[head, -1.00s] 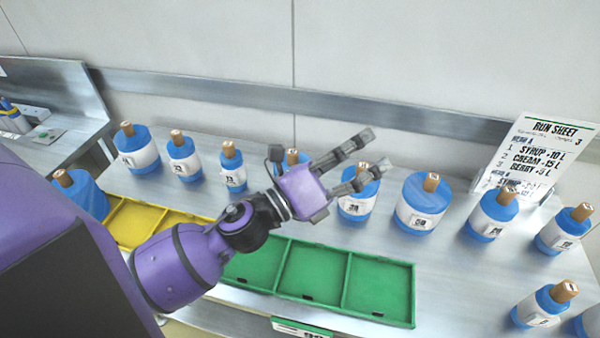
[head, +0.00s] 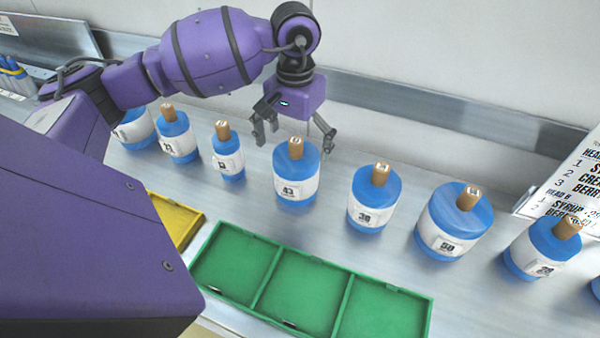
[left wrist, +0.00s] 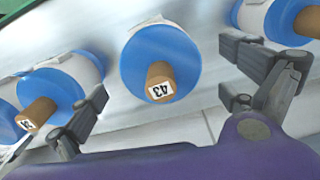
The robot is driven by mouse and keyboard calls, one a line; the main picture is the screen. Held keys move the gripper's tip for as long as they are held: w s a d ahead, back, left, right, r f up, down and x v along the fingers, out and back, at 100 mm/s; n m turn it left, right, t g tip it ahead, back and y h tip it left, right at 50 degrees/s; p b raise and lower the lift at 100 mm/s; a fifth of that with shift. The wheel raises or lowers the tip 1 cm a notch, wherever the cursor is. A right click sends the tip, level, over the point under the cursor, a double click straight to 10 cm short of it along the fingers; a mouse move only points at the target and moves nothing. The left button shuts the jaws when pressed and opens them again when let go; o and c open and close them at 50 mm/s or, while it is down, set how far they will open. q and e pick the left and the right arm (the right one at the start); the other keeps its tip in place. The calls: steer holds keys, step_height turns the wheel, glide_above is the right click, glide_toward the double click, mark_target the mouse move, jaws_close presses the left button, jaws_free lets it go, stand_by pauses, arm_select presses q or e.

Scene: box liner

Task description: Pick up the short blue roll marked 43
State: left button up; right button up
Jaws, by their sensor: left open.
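The short blue roll marked 43 (head: 297,172) stands upright on the steel counter, with a white label band and a brown core sticking out of its top. In the left wrist view the roll (left wrist: 158,62) is in the middle, with 43 on its core end. My left gripper (head: 294,138) is open and empty, above and just behind the roll in the head view. In the left wrist view its fingers (left wrist: 165,115) are spread on either side of the roll's core, apart from it. My right gripper is not in view.
Similar blue rolls stand close on both sides: a slim one (head: 228,155) to the left and one marked 38 (head: 374,200) to the right. A larger roll marked 50 (head: 454,225) stands further right. A green divided tray (head: 345,268) lies in front. The wall is behind.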

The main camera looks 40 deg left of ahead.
mark_target(297, 159)
arm_select(q)
step_height(297, 159, down, 7)
steer(key=shift+d+r+p, duration=0.1)
steer(key=shift+r+p, duration=0.1)
steer(key=shift+p, duration=0.4)
steer(key=shift+w+r, duration=0.1)
steer(key=c, duration=2.2)
steer(key=shift+o, duration=0.2)
steer(key=shift+r, duration=0.15)
steer(key=shift+w+r, duration=0.1)
steer(key=shift+r, duration=0.45)
steer(key=s+r, duration=1.1)
steer(key=s, duration=0.3)
steer(key=shift+d+r, duration=0.3)
steer(key=shift+d, duration=0.1)
